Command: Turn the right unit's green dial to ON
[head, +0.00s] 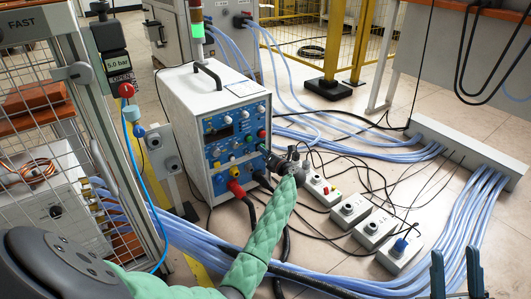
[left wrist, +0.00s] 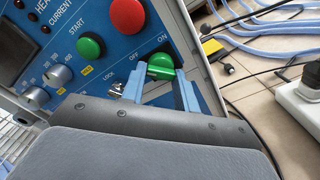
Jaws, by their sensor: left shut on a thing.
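The white heater unit (head: 182,98) with a blue control panel (head: 222,134) stands on the floor in the middle of the head view. In the left wrist view its green dial (left wrist: 160,66) sits on the blue panel, with OFF and ON labels above it. I cannot tell which label it points to. My left gripper (left wrist: 160,80) has its blue fingers closed on either side of the dial. In the head view my left gripper (head: 272,158) is at the panel's right edge and hides the dial. My right gripper (head: 456,268) is open and empty at the bottom right.
A red button (left wrist: 127,15) and a green START button (left wrist: 89,46) are close by on the panel. Several grey switch boxes (head: 353,212) and black cables lie right of the unit. Blue hoses (head: 400,277) cross the floor. A wire-mesh fence (head: 30,85) stands at the left.

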